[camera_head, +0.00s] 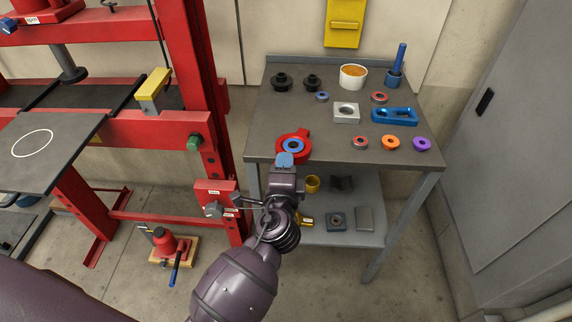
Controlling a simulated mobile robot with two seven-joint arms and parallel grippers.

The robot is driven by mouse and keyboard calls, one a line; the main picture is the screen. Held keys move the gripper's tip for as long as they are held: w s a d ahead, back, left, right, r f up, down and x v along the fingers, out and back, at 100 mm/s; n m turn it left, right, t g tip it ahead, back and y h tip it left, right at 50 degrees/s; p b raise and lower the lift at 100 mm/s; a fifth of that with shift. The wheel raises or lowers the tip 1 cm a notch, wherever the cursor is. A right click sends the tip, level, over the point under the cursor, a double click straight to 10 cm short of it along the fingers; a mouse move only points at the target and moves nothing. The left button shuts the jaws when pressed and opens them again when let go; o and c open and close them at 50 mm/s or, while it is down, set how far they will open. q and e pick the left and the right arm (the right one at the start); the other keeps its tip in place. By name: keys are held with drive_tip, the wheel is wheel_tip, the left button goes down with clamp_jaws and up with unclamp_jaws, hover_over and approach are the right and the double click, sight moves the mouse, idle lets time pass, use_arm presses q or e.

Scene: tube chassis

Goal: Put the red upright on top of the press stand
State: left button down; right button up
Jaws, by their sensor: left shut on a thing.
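A red piece with a rounded body and a tab (303,134), which I take for the red upright, is at the front left edge of the grey table, with a blue ring at its middle. My left gripper (285,160) reaches up from below and is shut on its near side. The fingertips partly hide the grip, and I cannot tell whether the piece touches the table. The red press frame (190,70) stands at the left. A dark plate with a white circle (33,144), perhaps the press stand, is at the far left. My right gripper is not in view.
The grey table (270,110) holds a white cup (353,76), a blue bracket (394,115), a square metal block (346,113) and several coloured rings. A lower shelf (350,222) carries more parts. A yellow block (152,90) sits on the frame. A red jack (170,247) is on the floor.

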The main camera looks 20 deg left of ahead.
use_arm(q)
drive_tip(key=c, duration=0.9)
unclamp_jaws()
drive_tip(key=shift+r, duration=0.2)
drive_tip(key=v, duration=1.2)
drive_tip(key=shift+f+b, duration=0.1)
drive_tip(key=shift+b, duration=0.3)
